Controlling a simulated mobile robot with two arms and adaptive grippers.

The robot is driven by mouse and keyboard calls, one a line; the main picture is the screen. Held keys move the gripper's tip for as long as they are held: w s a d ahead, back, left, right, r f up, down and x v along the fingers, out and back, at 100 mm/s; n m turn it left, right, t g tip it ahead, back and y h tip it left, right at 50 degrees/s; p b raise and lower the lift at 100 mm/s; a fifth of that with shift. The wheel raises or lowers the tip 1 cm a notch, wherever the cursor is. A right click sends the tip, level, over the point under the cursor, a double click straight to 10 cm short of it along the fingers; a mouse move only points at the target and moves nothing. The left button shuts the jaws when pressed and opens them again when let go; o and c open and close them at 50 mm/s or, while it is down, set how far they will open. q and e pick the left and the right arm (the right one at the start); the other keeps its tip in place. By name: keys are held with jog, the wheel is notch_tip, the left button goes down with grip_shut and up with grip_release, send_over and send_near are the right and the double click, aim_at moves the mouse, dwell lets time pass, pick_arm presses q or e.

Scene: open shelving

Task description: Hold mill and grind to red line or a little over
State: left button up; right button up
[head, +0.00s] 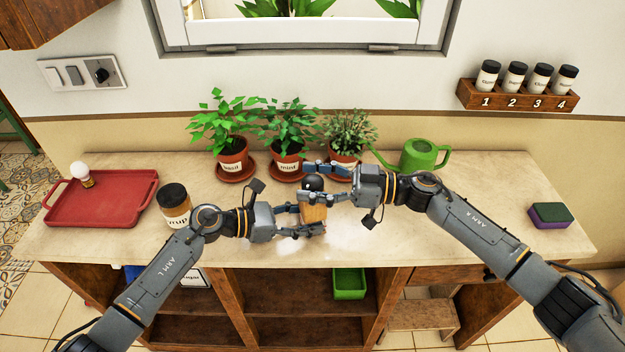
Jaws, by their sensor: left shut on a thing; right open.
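The mill (313,214) stands upright near the middle of the counter. It has a wooden body and a dark round knob (313,183) on top. My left gripper (305,219) is shut on the mill's body from the left. My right gripper (325,181) is open, with its fingers around or beside the knob from the right; I cannot tell whether they touch it. A red line is not discernible on the mill at this size. The ground contents are not visible.
Potted basil (231,160), mint (289,160) and a third plant (344,158) stand behind the mill. A green watering can (420,156) is right. A syrup jar (174,207) and red tray (105,214) are left. A sponge (551,215) lies far right.

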jog(key=c, duration=1.2)
jog(key=shift+f+t, duration=0.1)
jog(key=shift+t, duration=0.2)
jog(key=m+t+h, duration=0.2)
jog(key=m+t, duration=0.2)
jog(key=t, duration=0.1)
jog(key=shift+s, duration=0.1)
jog(key=m+t+h, duration=0.1)
jog(key=t, duration=0.1)
jog(key=m+t+h, duration=0.1)
jog(key=m, duration=0.1)
jog(key=m+t+h, duration=0.1)
jog(key=t+h, duration=0.1)
jog(key=shift+a+t, duration=0.25)
jog(key=shift+t, duration=0.05)
jog(key=m+t+h, duration=0.1)
jog(key=m+h, duration=0.1)
jog(key=m+t+h, duration=0.1)
jog(key=m+h, duration=0.1)
jog(key=h, duration=0.1)
jog(key=shift+r+t, duration=0.2)
jog(key=shift+t, duration=0.2)
jog(key=shift+d, duration=0.1)
jog(key=shift+d+m+t+h, duration=0.15)
jog(key=shift+m+t+h, duration=0.15)
jog(key=shift+h, duration=0.3)
